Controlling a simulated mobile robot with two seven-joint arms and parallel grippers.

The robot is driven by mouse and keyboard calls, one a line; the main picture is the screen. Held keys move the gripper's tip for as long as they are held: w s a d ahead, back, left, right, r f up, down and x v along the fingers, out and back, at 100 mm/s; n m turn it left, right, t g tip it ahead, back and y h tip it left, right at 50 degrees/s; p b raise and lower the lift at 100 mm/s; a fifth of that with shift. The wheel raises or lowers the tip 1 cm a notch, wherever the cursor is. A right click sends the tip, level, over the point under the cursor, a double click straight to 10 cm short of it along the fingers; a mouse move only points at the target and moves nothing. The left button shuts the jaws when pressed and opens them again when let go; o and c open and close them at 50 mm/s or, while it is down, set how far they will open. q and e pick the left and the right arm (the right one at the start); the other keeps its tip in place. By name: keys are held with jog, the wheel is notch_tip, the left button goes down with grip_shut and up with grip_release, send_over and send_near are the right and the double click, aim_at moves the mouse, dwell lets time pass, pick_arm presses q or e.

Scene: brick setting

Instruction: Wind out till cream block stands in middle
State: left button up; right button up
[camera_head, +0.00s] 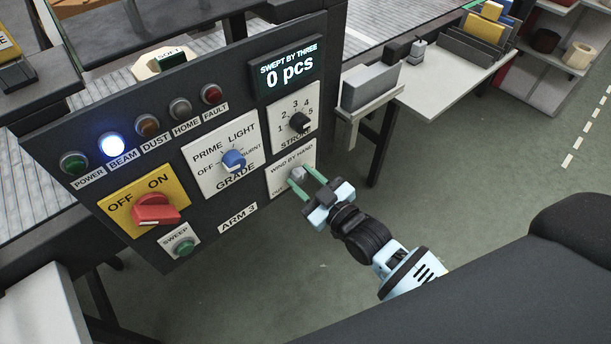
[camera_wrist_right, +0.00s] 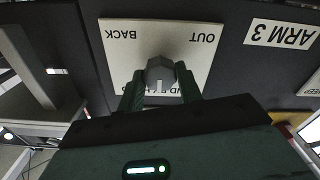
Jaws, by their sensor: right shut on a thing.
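A cream block (camera_head: 146,71) with a dark green part marked SOFT shows just behind the top edge of the control panel (camera_head: 235,80), by the grey rollers; the panel hides its lower part. My right gripper (camera_head: 305,180) is shut on the grey WIND BY HAND knob (camera_head: 297,173), low on the panel's right side. In the right wrist view the gripper (camera_wrist_right: 161,88) has one finger on each side of this knob (camera_wrist_right: 160,72). The OUT and BACK marks are readable on its plate (camera_wrist_right: 196,60). My left gripper is not in view.
The panel display (camera_head: 286,73) reads SWEPT BY THREE, 0 pcs. The blue BEAM lamp (camera_head: 112,145) is lit. A red OFF/ON switch (camera_head: 155,210), a blue GRADE knob (camera_head: 233,161) and a black STROKE knob (camera_head: 299,122) sit nearby. A grey box (camera_head: 371,88) stands on a bracket at right.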

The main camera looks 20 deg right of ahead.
jog(key=shift+r+n+p, duration=0.1)
jog(key=shift+n+p, duration=0.2)
jog(key=shift+n, duration=0.5)
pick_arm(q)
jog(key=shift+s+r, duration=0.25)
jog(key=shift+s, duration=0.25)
pick_arm(e)
jog(key=o, duration=1)
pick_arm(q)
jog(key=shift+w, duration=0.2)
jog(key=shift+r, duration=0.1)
